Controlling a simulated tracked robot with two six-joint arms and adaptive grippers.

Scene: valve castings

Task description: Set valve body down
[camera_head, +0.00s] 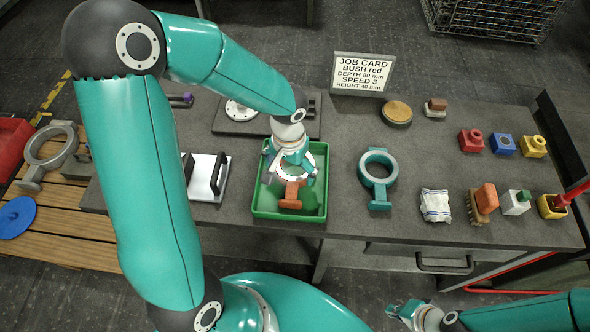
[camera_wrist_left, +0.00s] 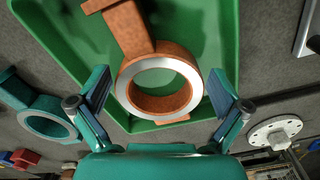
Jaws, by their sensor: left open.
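An orange-brown valve body (camera_head: 291,193), a ring with a stem, lies in a green tray (camera_head: 288,217). In the left wrist view the valve body (camera_wrist_left: 125,30) shows its bright machined ring face, inside the tray (camera_wrist_left: 228,40). My left gripper (camera_head: 291,172) is over the tray at the ring. In the left wrist view the left gripper (camera_wrist_left: 160,92) is open, its fingers on either side of the ring with gaps visible. A teal valve body (camera_head: 378,178) lies on the bench right of the tray. My right gripper (camera_head: 398,309) is low at the front, partly seen, its fingers unclear.
A job card (camera_head: 361,73) stands at the back. Right of the teal valve body are a cloth (camera_head: 435,205), a brush (camera_head: 482,205) and several coloured blocks. A white plate with a black handle (camera_head: 206,178) is left of the tray. A grey ring casting (camera_head: 47,150) lies on the wooden slats.

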